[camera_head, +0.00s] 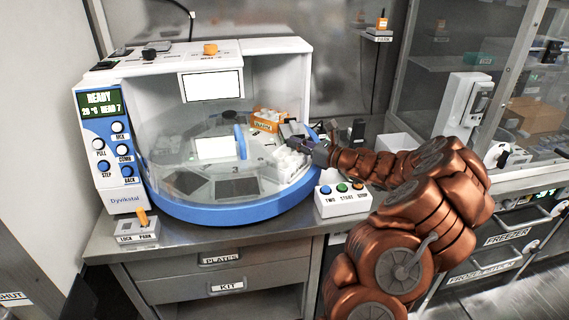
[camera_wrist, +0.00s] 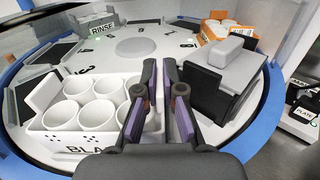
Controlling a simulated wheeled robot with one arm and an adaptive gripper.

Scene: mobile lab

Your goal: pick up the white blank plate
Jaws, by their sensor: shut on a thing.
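The white blank plate (camera_wrist: 90,110) shows in the wrist view as a white rack of several round wells, with partly hidden lettering starting "BLA" on its front. In the head view it is the white block (camera_head: 289,164) at the right of the round deck. My gripper (camera_wrist: 158,80) is at the plate's right end in the wrist view, its purple-padded fingers shut. The gripped part of the plate is hidden between the fingers. In the head view my gripper (camera_head: 308,147) reaches in from the right. I cannot tell whether the plate is clear of the deck.
A grey and black block (camera_wrist: 222,78) stands close right of my fingers. An orange rack with white wells (camera_wrist: 225,30) is behind it. A blue rim (camera_head: 240,212) and clear cover surround the deck. A button box (camera_head: 343,199) stands on the counter below my arm.

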